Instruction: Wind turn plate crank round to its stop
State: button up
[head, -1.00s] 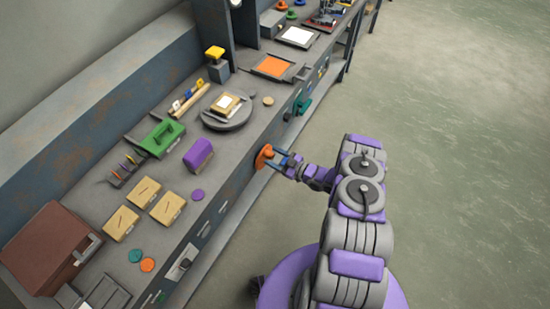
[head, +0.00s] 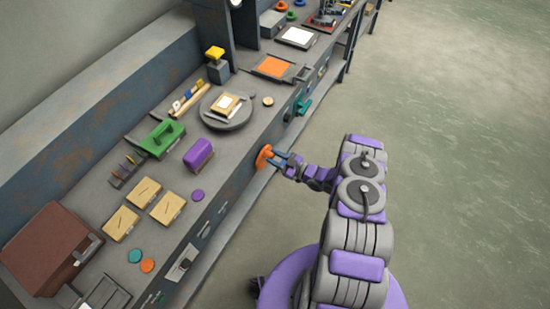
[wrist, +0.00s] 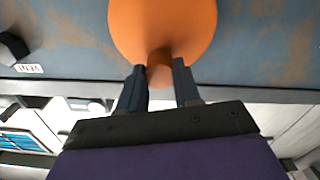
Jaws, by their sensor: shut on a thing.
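An orange round crank (head: 264,156) sits on the front face of the bench, below the turn plate. In the wrist view it is a broad orange disc (wrist: 165,25) with a short orange peg (wrist: 159,75) sticking out toward me. My gripper (head: 276,158) reaches it from the right. In the wrist view its two dark fingers (wrist: 159,80) are on either side of the peg, shut on it. The grey round turn plate (head: 226,118) lies on the bench top, with a tan block (head: 224,104) with a white top on it.
A teal handle (head: 302,105) stands out from the bench front beyond the crank. In the wrist view a VENT label (wrist: 29,69) and a dark knob (wrist: 12,48) are at the left. A purple block (head: 199,154) stands on the bench top. The floor right of my arm is clear.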

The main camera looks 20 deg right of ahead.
aim_at(269, 149)
jog(key=shift+w+d, duration=0.1)
jog(key=shift+d, duration=0.05)
jog(key=m+b, duration=0.1)
jog(key=m, duration=0.2)
jog(key=w+d+f+m+b, duration=0.1)
jog(key=m, duration=0.2)
jog(key=w+d+m+b, duration=0.1)
jog(key=m+b, duration=0.1)
jog(key=m, duration=0.1)
jog(key=shift+f, duration=0.3)
jog(key=m, duration=0.1)
jog(key=m+b, duration=0.1)
jog(key=m, duration=0.1)
jog(key=f+m, duration=0.1)
jog(key=shift+w+d+f+m+b, duration=0.1)
jog(key=shift+w+d+m+b, duration=0.25)
jog(key=shift+d+m+b, duration=0.05)
jog(key=shift+f+m, duration=0.35)
jog(key=shift+m, duration=0.6)
jog(key=shift+f+m, duration=0.3)
jog(key=shift+m, duration=0.65)
jog(key=shift+f, duration=0.1)
jog(key=o, duration=0.9)
jog(key=shift+f, duration=0.1)
jog(key=shift+o, duration=0.8)
